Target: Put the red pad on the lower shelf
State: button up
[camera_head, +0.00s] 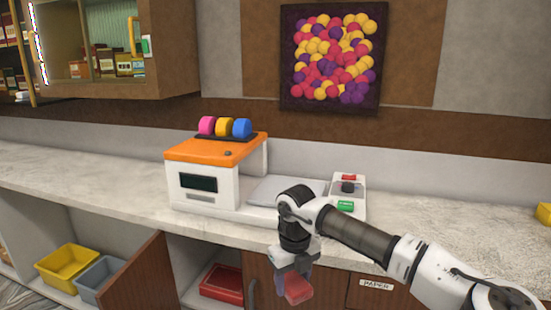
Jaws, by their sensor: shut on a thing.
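The red pad (298,289) is small and blocky. My gripper (297,272) is shut on it, pointing down in front of the counter, with the pad below the countertop edge. Behind it to the left is an open cupboard compartment, where a red tray (222,283) sits on the shelf floor. The pad appears to be outside that compartment, in front of the closed wooden doors. Part of the pad's top is hidden by the fingers.
An open wooden door (143,279) stands out left of the compartment. Yellow (67,266) and grey (99,276) bins stand farther left. A weighing machine (205,180) is on the counter (95,177). A door labelled PAPER (376,285) is at right.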

jog(key=d+f+n, duration=0.2)
jog(key=f+n, duration=0.5)
jog(key=f, duration=0.3)
jog(key=d+f+n, duration=0.2)
jog(key=f+n, duration=0.5)
jog(key=f, duration=0.4)
jog(key=s+a+f+n, duration=0.1)
jog(key=s+f+n, duration=0.3)
jog(key=f+n, duration=0.45)
jog(key=s+f+n, duration=0.3)
jog(key=f+n, duration=0.5)
jog(key=f, duration=0.2)
jog(key=w+a+r, duration=0.4)
jog(key=a+r, duration=0.1)
jog(key=a, duration=0.2)
jog(key=shift+a+r, duration=0.15)
jog(key=shift+r, duration=0.05)
jog(key=s, duration=0.4)
jog(key=shift+s+d, duration=0.1)
jog(key=shift+d, duration=0.1)
